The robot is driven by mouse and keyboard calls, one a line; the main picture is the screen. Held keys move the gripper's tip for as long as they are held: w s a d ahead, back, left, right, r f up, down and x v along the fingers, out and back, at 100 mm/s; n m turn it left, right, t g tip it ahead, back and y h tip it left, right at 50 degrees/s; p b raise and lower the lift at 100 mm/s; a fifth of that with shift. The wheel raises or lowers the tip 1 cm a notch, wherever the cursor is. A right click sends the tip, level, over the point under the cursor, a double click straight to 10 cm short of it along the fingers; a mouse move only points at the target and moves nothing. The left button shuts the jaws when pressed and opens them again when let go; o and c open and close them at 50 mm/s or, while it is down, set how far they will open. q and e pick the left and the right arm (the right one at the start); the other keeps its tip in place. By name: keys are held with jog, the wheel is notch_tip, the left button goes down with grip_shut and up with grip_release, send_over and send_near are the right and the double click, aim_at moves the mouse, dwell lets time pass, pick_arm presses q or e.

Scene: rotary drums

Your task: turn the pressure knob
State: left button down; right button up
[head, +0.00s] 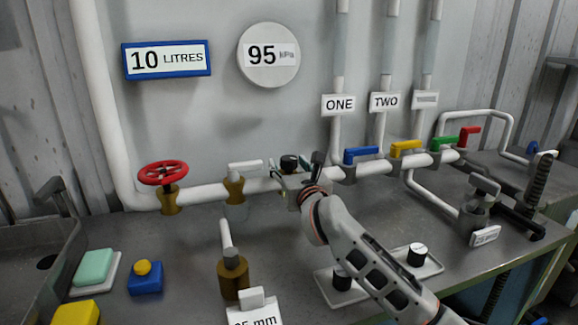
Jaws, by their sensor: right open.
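A round gauge (268,55) on the wall reads 95 kPa. A small black knob (289,162) with a pale mark sits at the pipe below it, just behind my right gripper. My right gripper (297,180) is open beside this knob, and its fingers partly hide the knob's lower part. I cannot tell whether they touch it. Two other black knobs, one at the left (342,278) and one at the right (417,255), stand on a pale plate at the front. No lettering on any knob is readable. My left gripper is not in view.
A red handwheel (163,173) and a white-lever valve (236,185) stand left on the white pipe. A brass valve (234,275) stands in front.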

jog(key=v, duration=1.2)
